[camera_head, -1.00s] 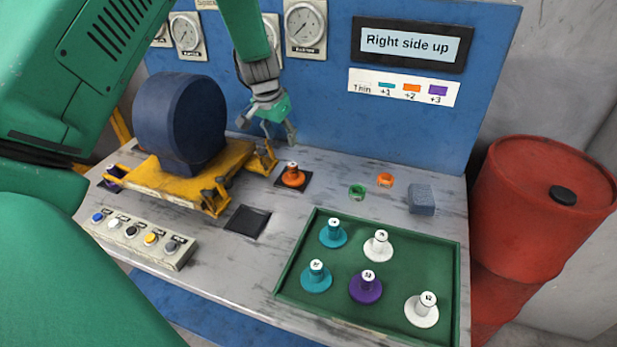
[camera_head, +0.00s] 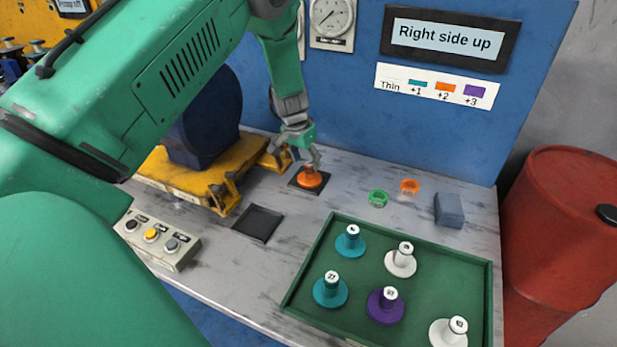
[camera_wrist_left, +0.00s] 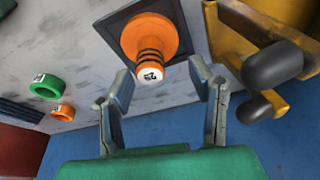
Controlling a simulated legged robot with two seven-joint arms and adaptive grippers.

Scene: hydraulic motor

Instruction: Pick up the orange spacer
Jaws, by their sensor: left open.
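The orange spacer (camera_head: 310,180) stands upright on a dark square pad on the table, a round flange with a narrower post. In the left wrist view the orange spacer (camera_wrist_left: 150,45) shows its banded post and a white numbered end. My left gripper (camera_head: 309,160) is above the spacer in the head view, its fingers around or close to the top of the post. In the left wrist view my left gripper (camera_wrist_left: 163,80) is open, with the post's end between and just beyond the fingertips. My right gripper is not in view.
A yellow cradle (camera_head: 228,193) with a dark blue motor stands left of the spacer. A green ring (camera_head: 378,198), an orange ring (camera_head: 409,186) and a grey-blue block (camera_head: 448,210) lie right. A green tray (camera_head: 318,262) holds several spacers. An empty dark pad (camera_head: 257,223) is in front.

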